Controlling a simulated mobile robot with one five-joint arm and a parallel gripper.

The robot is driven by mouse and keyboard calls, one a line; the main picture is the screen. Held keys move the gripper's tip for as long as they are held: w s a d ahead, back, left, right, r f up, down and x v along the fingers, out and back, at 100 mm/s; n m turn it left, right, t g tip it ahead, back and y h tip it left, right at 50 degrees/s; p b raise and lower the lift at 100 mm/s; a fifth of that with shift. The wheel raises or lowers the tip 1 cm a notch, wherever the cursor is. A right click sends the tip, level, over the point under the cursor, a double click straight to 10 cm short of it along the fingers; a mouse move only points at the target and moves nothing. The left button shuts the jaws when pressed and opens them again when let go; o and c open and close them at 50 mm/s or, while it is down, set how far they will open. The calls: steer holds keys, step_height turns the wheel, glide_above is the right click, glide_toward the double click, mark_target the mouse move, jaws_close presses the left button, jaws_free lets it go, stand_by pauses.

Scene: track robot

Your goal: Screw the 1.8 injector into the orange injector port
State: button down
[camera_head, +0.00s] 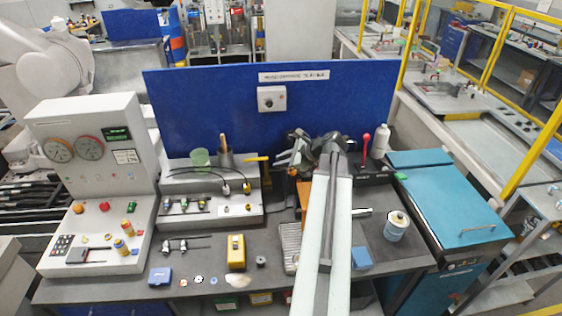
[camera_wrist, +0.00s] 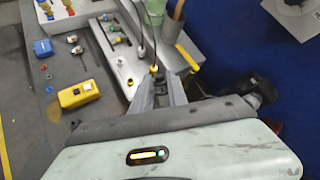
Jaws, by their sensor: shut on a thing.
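My gripper (camera_head: 281,159) is left of the arm's far end, above the back of the bench. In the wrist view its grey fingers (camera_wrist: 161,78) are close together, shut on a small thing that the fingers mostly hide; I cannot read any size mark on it. Several small metal fittings stand on the light rack (camera_head: 228,220), and two metal fittings (camera_head: 174,245) lie on the bench in front of it. An orange block (camera_head: 305,190) is partly hidden behind my arm; I cannot tell whether it is the orange port.
A white gauge console (camera_head: 91,139) stands at the left. A can (camera_head: 397,228) stands right of my arm.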

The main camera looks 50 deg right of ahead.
steer(key=shift+s+d+f+b, duration=0.5)
steer(key=shift+d+f+b, duration=0.05)
steer(key=shift+f+b, duration=0.25)
stand_by(0.4)
steer(key=c, duration=1.2)
jaws_free()
steer(key=shift+s+r, duration=0.1)
steer(key=p+v, duration=0.4)
steer(key=v, duration=0.3)
steer(key=shift+s+p, duration=0.3)
steer(key=shift+p, duration=0.1)
steer(key=shift+r, duration=0.15)
